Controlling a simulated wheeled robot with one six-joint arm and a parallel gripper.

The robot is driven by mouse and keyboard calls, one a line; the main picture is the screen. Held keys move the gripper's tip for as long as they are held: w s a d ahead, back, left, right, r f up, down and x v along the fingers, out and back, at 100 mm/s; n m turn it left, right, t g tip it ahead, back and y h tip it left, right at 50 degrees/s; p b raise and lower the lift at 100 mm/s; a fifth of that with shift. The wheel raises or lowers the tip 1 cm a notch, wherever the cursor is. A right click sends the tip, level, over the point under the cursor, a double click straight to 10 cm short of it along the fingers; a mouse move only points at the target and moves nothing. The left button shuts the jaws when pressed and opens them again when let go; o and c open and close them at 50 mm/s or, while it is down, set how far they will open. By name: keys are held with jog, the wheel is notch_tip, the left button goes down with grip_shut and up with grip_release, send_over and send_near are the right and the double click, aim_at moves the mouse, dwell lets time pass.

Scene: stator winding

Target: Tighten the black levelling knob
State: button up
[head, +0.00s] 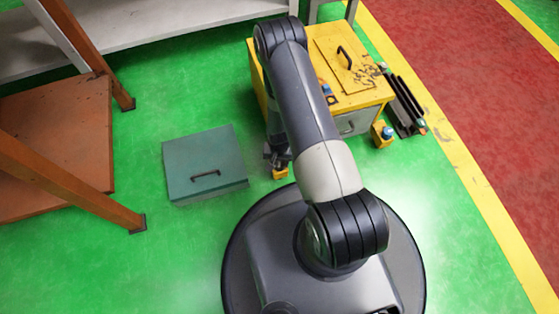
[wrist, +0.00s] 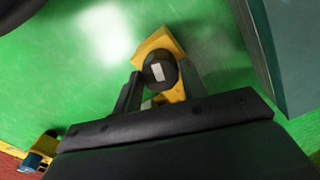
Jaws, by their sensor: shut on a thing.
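The black levelling knob (wrist: 159,71) shows in the wrist view, round and dark with a pale rectangular mark on top. It sits on a yellow bracket foot (wrist: 152,44). My gripper (wrist: 160,82) is shut on the knob, one finger on each side of it. In the head view my gripper (head: 277,155) is low beside the front left corner of the yellow machine (head: 350,97). The yellow foot (head: 281,173) shows just below it there. The knob itself is hidden by the arm in the head view.
A teal box (head: 205,165) with a black handle lies left of my gripper. Another yellow foot with a blue knob (head: 388,132) is at the machine's right corner. Dark rails (head: 405,105) lie beyond it. An orange-legged table (head: 60,170) stands left. Green floor is clear between.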

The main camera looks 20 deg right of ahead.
jog(key=shift+m, duration=0.3)
jog(key=shift+c, duration=0.4)
jog(key=shift+m+b, duration=0.5)
jog(key=shift+m, duration=0.5)
jog(key=m+b, duration=0.1)
jog(key=m, duration=0.2)
jog(key=shift+m, duration=0.3)
jog(key=m+b, duration=0.1)
jog(key=m, duration=0.6)
jog(key=m+b, duration=0.1)
jog(key=m, duration=0.5)
jog(key=shift+m, duration=0.3)
jog(key=m, duration=0.6)
jog(key=shift+r+m, duration=0.1)
jog(key=shift+m, duration=0.2)
jog(key=shift+w, duration=0.1)
jog(key=o, duration=1)
jog(key=shift+b, duration=0.3)
jog(key=shift+c, duration=0.2)
